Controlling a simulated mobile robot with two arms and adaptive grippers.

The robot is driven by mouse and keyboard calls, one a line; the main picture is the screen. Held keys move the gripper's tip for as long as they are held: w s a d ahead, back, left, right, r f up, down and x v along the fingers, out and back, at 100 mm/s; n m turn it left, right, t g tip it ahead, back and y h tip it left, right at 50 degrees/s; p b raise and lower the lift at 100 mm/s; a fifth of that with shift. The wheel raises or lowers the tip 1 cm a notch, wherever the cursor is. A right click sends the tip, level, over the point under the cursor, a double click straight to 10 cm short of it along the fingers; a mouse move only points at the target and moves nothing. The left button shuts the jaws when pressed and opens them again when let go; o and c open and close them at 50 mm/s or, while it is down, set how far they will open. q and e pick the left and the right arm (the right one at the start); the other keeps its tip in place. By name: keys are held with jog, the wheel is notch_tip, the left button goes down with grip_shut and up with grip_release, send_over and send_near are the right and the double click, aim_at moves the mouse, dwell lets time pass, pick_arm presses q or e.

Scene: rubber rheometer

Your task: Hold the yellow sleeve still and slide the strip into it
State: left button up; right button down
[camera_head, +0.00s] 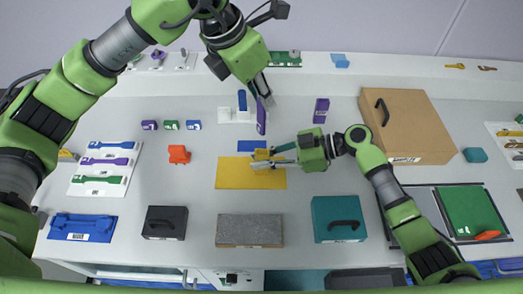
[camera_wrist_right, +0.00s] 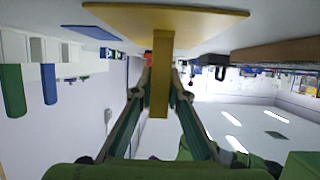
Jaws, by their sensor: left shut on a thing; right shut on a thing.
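A yellow sleeve (camera_head: 261,155) stands out over the yellow mat (camera_head: 235,178). My right gripper (camera_head: 270,157) is shut on it. In the right wrist view the sleeve (camera_wrist_right: 160,75) lies between the two fingers of my right gripper (camera_wrist_right: 161,90). My left gripper (camera_head: 262,92) is shut on a purple strip (camera_head: 262,120), which hangs down above and behind the sleeve in the head view. The strip and the sleeve look apart. I cannot make out the sleeve's opening.
A white rack (camera_head: 225,116) with an upright blue strip (camera_head: 242,100) stands just left of the held strip. A purple block (camera_head: 321,110) stands to the right. An orange piece (camera_head: 179,154) lies left of the mat. A grey block (camera_head: 249,230) is in front.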

aim_at(262, 124)
pick_arm(q)
notch_tip(262, 124, down, 3)
jog(key=n, duration=0.2)
jog(key=n+t+y, duration=0.1)
jog(key=n, duration=0.2)
jog(key=shift+d+r+t+y, duration=0.15)
jog(key=shift+r+t+y, duration=0.05)
jog(key=shift+t+y, duration=0.1)
jog(key=n, duration=0.1)
jog(key=f+n+y, duration=0.1)
jog(key=n, duration=0.3)
jog(key=shift+f+y, duration=0.4)
jog(key=shift+f, duration=0.1)
jog(key=shift+t, duration=0.3)
jog(key=shift+w+f, duration=0.1)
jog(key=shift+f, duration=2.25)
jog(key=shift+f, duration=0.15)
notch_tip(262, 124, down, 6)
jog(key=o, duration=1)
